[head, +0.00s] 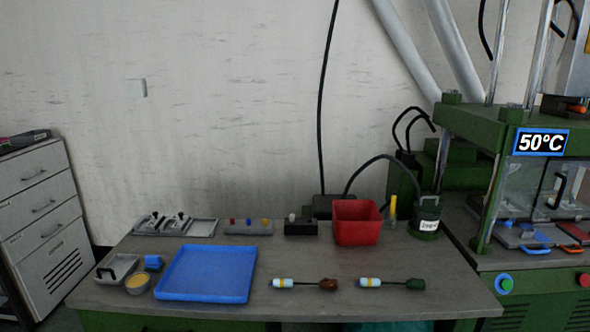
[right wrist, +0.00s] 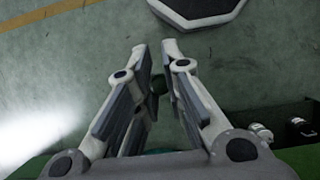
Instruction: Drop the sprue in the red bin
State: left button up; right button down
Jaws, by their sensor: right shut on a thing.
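The red bin (head: 357,222) stands open on the back half of the grey table, right of its middle; its inside looks empty from here. My right gripper (right wrist: 160,72) shows only in the right wrist view, with its fingers drawn close together. A small dark green piece (right wrist: 159,86), mostly hidden by the fingers, sits between them and appears to be the sprue. The floor lies behind the gripper in that view, and the bin is not in it. No gripper shows in the head view, and my left gripper is in neither view.
A blue tray (head: 207,274) lies front left on the table (head: 330,267). Two screwdriver-like tools (head: 305,284) lie to its right. A green canister (head: 426,217) and a yellow-topped item (head: 392,209) stand right of the bin. A green press (head: 480,124) reading 50°C stands at the right.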

aim_at(371, 242)
jog(key=i+l+u, duration=0.1)
jog(key=l+u, duration=0.85)
jog(key=i+j, duration=0.05)
